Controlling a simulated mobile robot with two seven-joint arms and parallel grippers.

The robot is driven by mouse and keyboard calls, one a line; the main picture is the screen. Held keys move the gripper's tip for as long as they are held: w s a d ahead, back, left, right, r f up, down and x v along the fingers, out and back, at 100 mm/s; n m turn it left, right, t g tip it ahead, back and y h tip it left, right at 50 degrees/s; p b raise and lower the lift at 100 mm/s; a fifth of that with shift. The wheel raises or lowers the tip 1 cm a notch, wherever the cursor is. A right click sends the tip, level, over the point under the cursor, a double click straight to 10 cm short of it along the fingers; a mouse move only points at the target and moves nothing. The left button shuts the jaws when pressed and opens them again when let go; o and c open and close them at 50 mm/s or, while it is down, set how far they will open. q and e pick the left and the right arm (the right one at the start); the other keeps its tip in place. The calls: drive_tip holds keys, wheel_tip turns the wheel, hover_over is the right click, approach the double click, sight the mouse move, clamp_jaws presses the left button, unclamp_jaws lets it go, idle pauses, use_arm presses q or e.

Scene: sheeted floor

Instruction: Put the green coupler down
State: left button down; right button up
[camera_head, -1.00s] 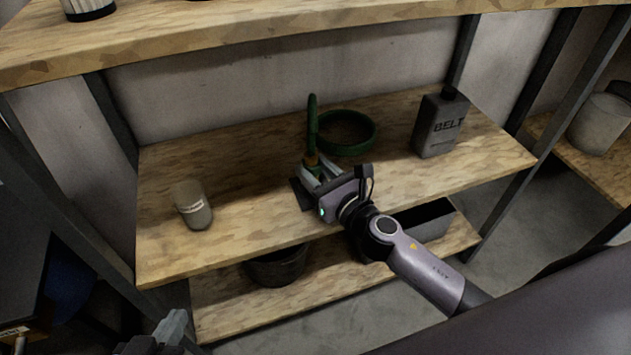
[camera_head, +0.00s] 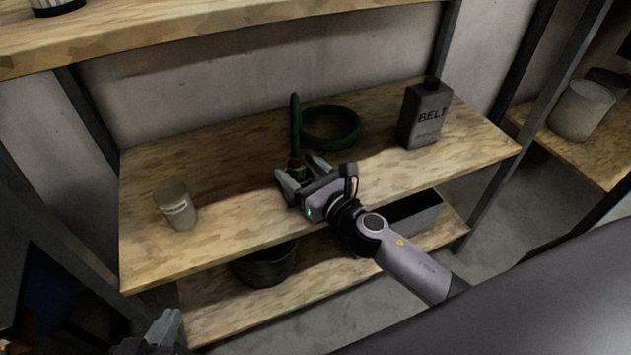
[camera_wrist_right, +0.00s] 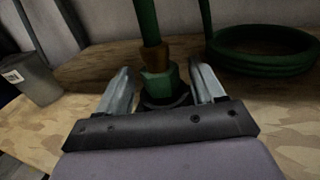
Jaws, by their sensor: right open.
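The green coupler (camera_head: 297,170) shows in the head view low on an upright green hose piece, above the middle shelf board (camera_head: 235,225). In the right wrist view the coupler (camera_wrist_right: 158,82) is green with a brass-coloured collar and a dark base. My right gripper (camera_head: 301,174) is open, with a finger on each side of the coupler; in the wrist view there seem to be gaps at both sides. The coupler's underside is partly hidden by the gripper. My left gripper (camera_head: 163,330) shows only in part at the bottom left, apart from the shelf.
A green hose coil (camera_head: 335,143) lies behind and right of the coupler. A dark bottle marked BELT (camera_head: 424,115) stands farther right. A labelled grey cup (camera_head: 176,207) stands at the left. The board between cup and coupler is bare. Another shelf is above.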

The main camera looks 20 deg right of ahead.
drive_tip(key=s+d+m+h+b, duration=0.1)
drive_tip(key=s+d+m+h, duration=0.15)
drive_tip(key=s+m, duration=1.05)
drive_tip(key=s+a+f+m+g+y, duration=0.1)
drive_tip(key=s+a+m+g, duration=0.1)
drive_tip(key=m, duration=0.9)
drive_tip(key=s+a+f+m+g+y, duration=0.1)
drive_tip(key=s+a+f+m+g, duration=0.1)
drive_tip(key=m, duration=1)
drive_tip(key=shift+s+a+f+g+y, duration=0.3)
drive_tip(key=shift+s+a+g, duration=0.4)
drive_tip(key=shift+s+a, duration=0.7)
drive_tip(key=shift+s+d, duration=0.2)
drive_tip(key=shift+d, duration=0.05)
